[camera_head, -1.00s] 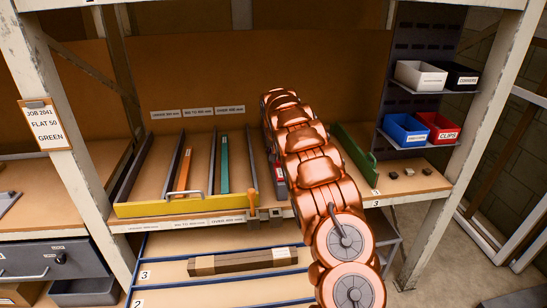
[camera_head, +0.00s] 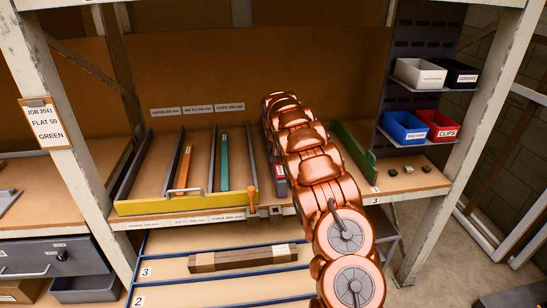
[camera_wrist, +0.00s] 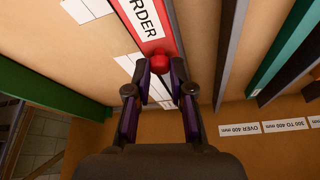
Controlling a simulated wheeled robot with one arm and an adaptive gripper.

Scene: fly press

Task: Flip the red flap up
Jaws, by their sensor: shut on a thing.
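The red flap (camera_wrist: 148,25) is a long red strip with a white label, of which "ORDER" can be read. A round red knob (camera_wrist: 160,62) sits at its near end in the wrist view. My gripper (camera_wrist: 160,73) has its two dark fingers on either side of this knob and is shut on it. In the head view only a small red piece of the flap (camera_head: 280,172) shows beside my copper arm. The arm hides the rest of the flap and my gripper there, and the flap's tilt is hard to tell.
Left of my arm is a rack with a yellow front bar (camera_head: 185,205) and orange and green strips. A green rail (camera_head: 352,146) stands to the right. Small bins (camera_head: 404,128) sit on side shelves. Wood bars (camera_head: 243,258) lie on the lower shelf.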

